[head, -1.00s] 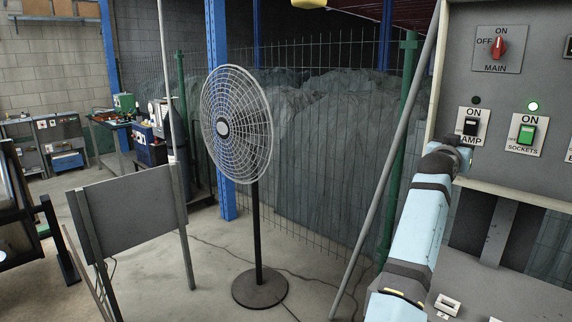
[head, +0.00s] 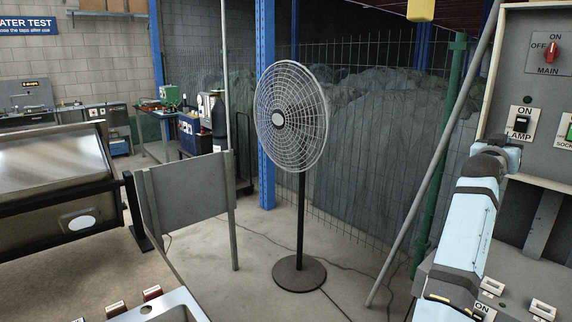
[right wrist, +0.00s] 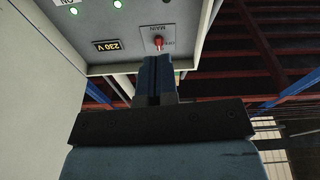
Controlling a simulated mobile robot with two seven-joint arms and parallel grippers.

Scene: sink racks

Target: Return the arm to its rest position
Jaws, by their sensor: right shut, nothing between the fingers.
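My right arm (head: 470,230), light blue with dark bands, comes up from the bottom of the head view. Its far end is in front of the lower left part of the grey switch panel (head: 560,90), just below the LAMP switch (head: 522,124). In the right wrist view the fingers of my right gripper (right wrist: 155,65) are together and empty, pointing toward the panel face, with the red MAIN knob (right wrist: 158,42) just beyond their tips in the picture. In the head view the fingertips are hard to make out. My left gripper is not in view.
A standing fan (head: 293,118) is left of my arm, with a slanting grey pole (head: 432,165) between. A counter edge (head: 160,305) and a dark-framed metal case (head: 50,165) are at the left. Concrete floor (head: 235,290) is open around the fan base, with a cable on it.

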